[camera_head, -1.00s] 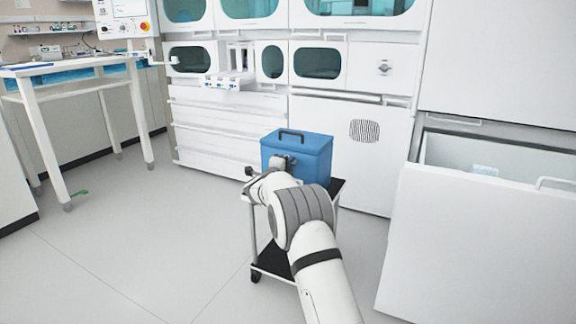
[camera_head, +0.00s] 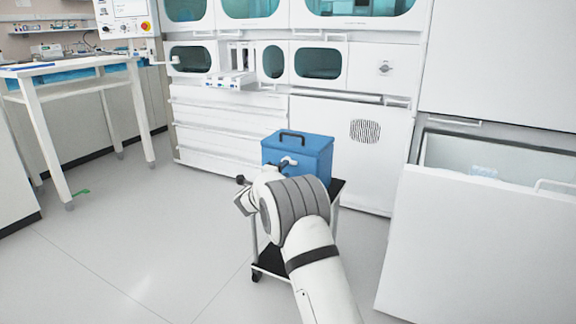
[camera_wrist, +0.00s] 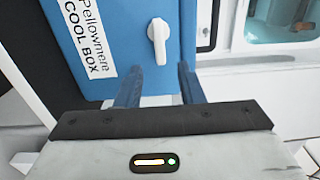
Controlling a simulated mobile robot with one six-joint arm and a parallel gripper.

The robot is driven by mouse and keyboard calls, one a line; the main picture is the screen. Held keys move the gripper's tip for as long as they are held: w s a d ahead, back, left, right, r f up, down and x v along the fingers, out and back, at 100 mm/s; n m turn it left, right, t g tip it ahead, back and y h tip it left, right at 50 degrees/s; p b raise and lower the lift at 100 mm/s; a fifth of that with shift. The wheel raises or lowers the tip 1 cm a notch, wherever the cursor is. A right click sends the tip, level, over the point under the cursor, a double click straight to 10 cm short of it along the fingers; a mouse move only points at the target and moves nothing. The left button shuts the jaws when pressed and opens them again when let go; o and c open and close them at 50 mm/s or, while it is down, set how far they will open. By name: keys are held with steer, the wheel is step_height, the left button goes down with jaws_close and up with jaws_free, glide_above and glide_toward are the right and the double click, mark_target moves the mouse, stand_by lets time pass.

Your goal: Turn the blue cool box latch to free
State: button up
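The blue cool box (camera_head: 310,158) stands on a small dark-topped cart, its black handle (camera_head: 291,136) on the lid. In the wrist view the box front (camera_wrist: 112,20) carries a white label reading "Pellowmere COOL BOX" (camera_wrist: 88,38). A white latch (camera_wrist: 158,40) sits on that front, its lever pointing down and slightly tilted in the picture. My gripper (camera_wrist: 159,85) is open, its two blue fingers apart with nothing between them. The fingertips lie just below the latch in the wrist view, not around it.
The cart (camera_head: 337,188) has thin legs and a black lower shelf. White cabinets (camera_head: 225,120) stand close behind it. An open white chest (camera_head: 480,240) stands at the right, a white-legged table (camera_head: 45,130) at the left.

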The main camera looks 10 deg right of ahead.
steer(key=v, duration=0.2)
steer(key=shift+s+a, duration=0.2)
steer(key=shift+s, duration=0.1)
step_height(320, 180, up, 14)
steer(key=s+a+n+t+y+p, duration=0.1)
steer(key=s+a+n+y+p, duration=0.1)
steer(key=n+y+p, duration=0.55)
steer(key=s+a+r+n+g+y+p, duration=0.25)
steer(key=s+r+n+p, duration=0.45)
steer(key=s+r+p, duration=0.55)
steer(key=s+d+r+n+g+p, duration=0.2)
steer(key=s+p, duration=0.4)
steer(key=s, duration=0.7)
steer(key=s+d+r+n+g+p, duration=0.2)
steer(key=s+r+n+g+p, duration=0.3)
steer(key=s, duration=0.8)
steer(key=s+d+r+n+g+p, duration=0.3)
steer(key=s+p, duration=0.4)
steer(key=s, duration=0.6)
steer(key=shift+r+n+y, duration=0.3)
steer(key=shift+n, duration=0.15)
steer(key=shift+w+d+g, duration=0.1)
steer(key=shift+g, duration=0.15)
steer(key=shift+c, duration=0.4)
